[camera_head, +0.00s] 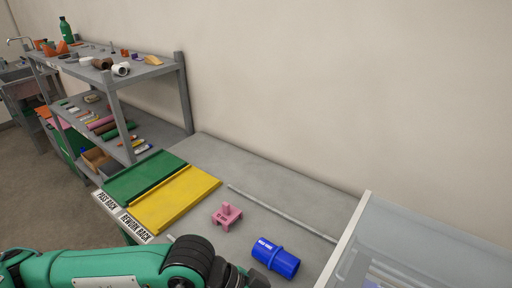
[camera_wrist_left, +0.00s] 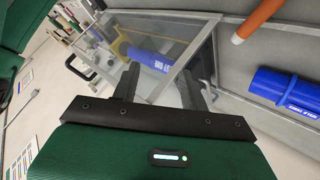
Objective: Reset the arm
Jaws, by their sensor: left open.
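My left arm, green with a black joint, comes in along the bottom of the head view; its gripper is not visible there. In the left wrist view my left gripper (camera_wrist_left: 165,80) is open, with two dark fingers apart and nothing held between them. A clear-panelled enclosure (camera_wrist_left: 180,38) with a pale frame lies beyond the fingers. A blue pipe (camera_wrist_left: 150,60) shows through its panel. My right arm and gripper are in neither view.
The grey bench holds a green panel (camera_head: 143,176), a yellow panel (camera_head: 175,198), a pink fixture (camera_head: 227,215), a thin rod (camera_head: 280,213) and a blue coupling (camera_head: 275,257). A clear-walled enclosure (camera_head: 420,240) stands right; a loaded shelf (camera_head: 150,72) stands left. An orange pipe (camera_wrist_left: 258,20) lies upper right.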

